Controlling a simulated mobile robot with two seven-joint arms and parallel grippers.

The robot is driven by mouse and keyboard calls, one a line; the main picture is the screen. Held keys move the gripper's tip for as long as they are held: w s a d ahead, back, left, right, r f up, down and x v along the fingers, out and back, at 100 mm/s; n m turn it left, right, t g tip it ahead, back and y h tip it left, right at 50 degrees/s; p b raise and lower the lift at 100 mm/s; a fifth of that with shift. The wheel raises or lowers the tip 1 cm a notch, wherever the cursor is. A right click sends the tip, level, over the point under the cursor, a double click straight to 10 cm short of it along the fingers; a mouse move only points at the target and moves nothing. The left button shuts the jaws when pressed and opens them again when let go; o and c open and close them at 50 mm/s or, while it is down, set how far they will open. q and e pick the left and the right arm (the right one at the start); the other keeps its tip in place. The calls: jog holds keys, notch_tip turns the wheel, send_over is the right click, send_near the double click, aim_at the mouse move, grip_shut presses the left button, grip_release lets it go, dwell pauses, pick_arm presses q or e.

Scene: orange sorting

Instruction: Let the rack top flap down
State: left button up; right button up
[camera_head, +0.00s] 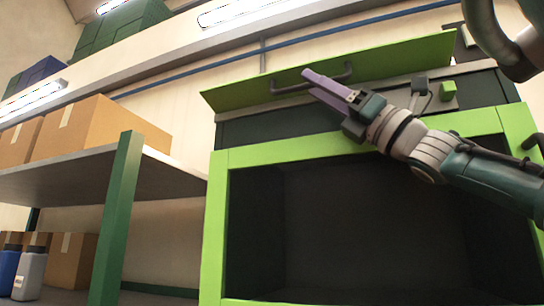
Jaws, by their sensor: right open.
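The rack (212,240) has a light green frame around a dark open bay and stands at the centre and right. Its green top flap (410,57) is tilted up above the dark top part. A dark handle (292,88) is fixed to the flap's face. My right gripper (318,82) comes in from the right with its purple fingers by the handle. It is open; whether a finger touches the handle I cannot tell. My left gripper is not in view.
A shelf (95,178) with a green post stands at the left and bears cardboard boxes (95,130). Bottles (30,272) stand on its lower level at the left edge. A small green block (448,91) sits on the rack's top edge near my right wrist.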

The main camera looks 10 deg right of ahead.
jog(key=b+v, duration=0.5)
jog(key=v, duration=0.3)
jog(key=shift+s, duration=0.15)
